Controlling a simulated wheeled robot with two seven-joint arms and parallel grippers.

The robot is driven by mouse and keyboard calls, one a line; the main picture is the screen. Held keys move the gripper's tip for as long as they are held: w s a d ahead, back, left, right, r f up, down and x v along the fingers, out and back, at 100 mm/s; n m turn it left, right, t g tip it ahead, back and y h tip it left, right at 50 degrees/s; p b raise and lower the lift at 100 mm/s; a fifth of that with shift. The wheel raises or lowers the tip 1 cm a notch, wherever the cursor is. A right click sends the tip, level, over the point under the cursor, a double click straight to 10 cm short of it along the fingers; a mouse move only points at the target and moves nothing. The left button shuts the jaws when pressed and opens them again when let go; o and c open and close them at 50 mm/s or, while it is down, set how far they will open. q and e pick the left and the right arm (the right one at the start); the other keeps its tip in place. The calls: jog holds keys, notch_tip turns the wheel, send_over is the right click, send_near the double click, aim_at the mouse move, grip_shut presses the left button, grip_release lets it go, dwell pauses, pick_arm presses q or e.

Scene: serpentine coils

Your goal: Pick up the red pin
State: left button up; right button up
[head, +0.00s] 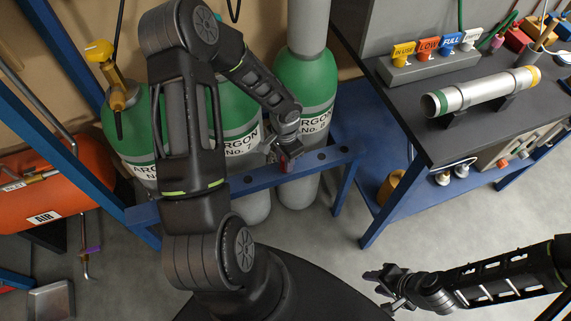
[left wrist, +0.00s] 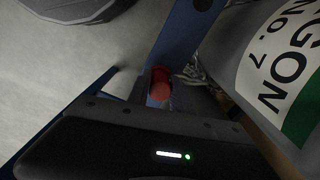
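The red pin (head: 284,163) is at the blue rail (head: 250,183) in front of the argon cylinders. In the left wrist view the red pin (left wrist: 160,84) shows its rounded end close to the camera, beside a small chain (left wrist: 194,76). My left gripper (head: 285,152) is right at the pin, with its fingers around or beside it. Its body hides much of the fingers, so I cannot tell whether they touch the pin. My right gripper (head: 388,289) is open and empty, low over the floor at the right.
Green-and-grey argon cylinders (head: 305,85) stand behind the rail. A dark-topped bench (head: 455,130) at the right carries a metal tube (head: 480,92) and a stand of coloured tags (head: 430,65). An orange air tank (head: 50,190) lies at the left. Floor (head: 320,245) is clear in front.

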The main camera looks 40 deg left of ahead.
pick_arm(q)
grip_shut()
jog(key=shift+r, duration=0.1)
dwell(0.3)
notch_tip(320, 180, up, 10)
jog(key=shift+f, duration=0.1)
dwell(0.4)
dwell(0.3)
jog(key=shift+p, duration=0.3)
